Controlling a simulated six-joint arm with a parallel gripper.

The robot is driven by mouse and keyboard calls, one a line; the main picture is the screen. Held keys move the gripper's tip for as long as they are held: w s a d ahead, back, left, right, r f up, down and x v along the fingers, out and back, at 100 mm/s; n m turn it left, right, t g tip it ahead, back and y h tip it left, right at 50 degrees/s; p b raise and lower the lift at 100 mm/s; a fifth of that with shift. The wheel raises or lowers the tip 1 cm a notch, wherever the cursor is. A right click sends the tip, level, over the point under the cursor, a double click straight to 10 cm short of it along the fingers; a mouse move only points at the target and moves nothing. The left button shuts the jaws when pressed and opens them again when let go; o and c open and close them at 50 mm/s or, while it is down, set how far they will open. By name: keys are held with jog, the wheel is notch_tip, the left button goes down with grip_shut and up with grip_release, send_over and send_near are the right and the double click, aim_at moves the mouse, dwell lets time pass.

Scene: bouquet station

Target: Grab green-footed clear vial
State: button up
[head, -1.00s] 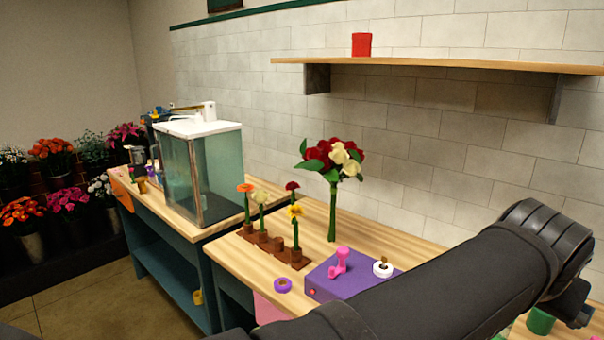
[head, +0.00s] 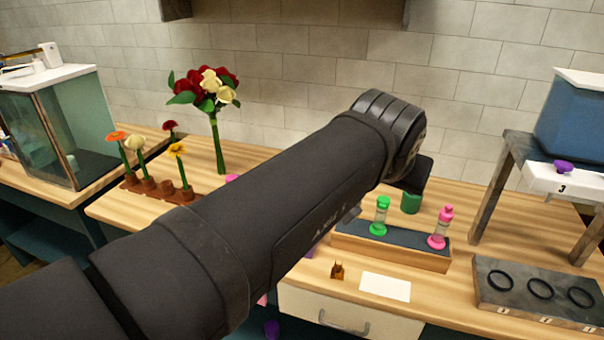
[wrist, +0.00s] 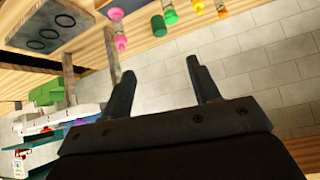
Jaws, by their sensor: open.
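The clear vial with a green foot and green cap (head: 379,216) stands upright in a wooden rack (head: 400,255) with a dark top, in the head view. A clear vial with a pink foot and cap (head: 440,228) stands at the rack's right end. In the wrist view, the pink vial (wrist: 118,30) and small green pieces (wrist: 169,12) lie near the top edge, past the fingers. My gripper (wrist: 165,85) is open and empty there, apart from the vials. In the head view my arm hides most of the gripper and the rack's left part.
A green cup (head: 411,202) stands behind the rack. A white card (head: 385,287) and a small brown piece (head: 337,271) lie in front. A grey ring block (head: 540,293) is right, beneath a stand with a blue tank (head: 575,120). A bouquet (head: 217,140) stands left.

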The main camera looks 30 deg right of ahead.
jog(key=m+g+y, duration=0.2)
jog(key=m+g, duration=0.2)
send_near(379, 202)
jog(key=shift+y, duration=0.3)
jog(key=x, duration=0.9)
jog(key=shift+d+f, duration=0.25)
jog(key=shift+d, duration=0.1)
jog(key=shift+d+x, duration=0.2)
jog(key=shift+x, duration=2.5)
jog(key=shift+s+r, duration=0.1)
jog(key=shift+r, duration=0.05)
grip_shut()
